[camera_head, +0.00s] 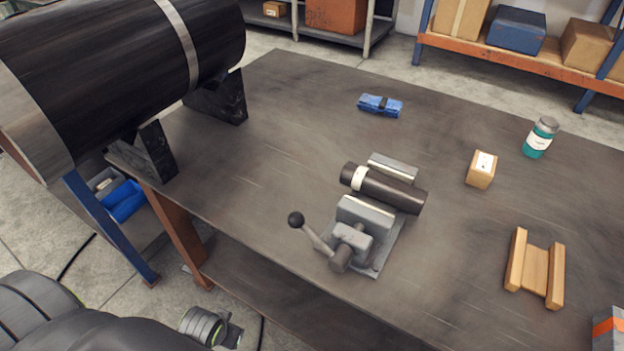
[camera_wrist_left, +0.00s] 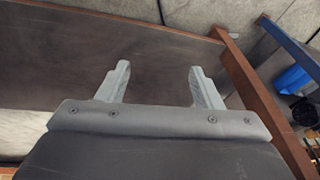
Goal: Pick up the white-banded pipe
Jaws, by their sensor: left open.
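The white-banded pipe (camera_head: 392,190) is a short dark cylinder with a white band near its left end. It lies between the jaws of a grey vise (camera_head: 366,233) on the workbench, with both ends sticking out past the jaws. The vise has a handle with a black ball knob (camera_head: 296,219). My left gripper (camera_wrist_left: 158,82) shows in the left wrist view with its two fingers apart and nothing between them. It is over the lower shelf beside the bench legs, away from the pipe. My left arm shows at the lower left of the head view. My right gripper is not in view.
A large black pipe (camera_head: 110,80) with a pale band rests on black supports at the bench's left. Bench space left of the vise is clear.

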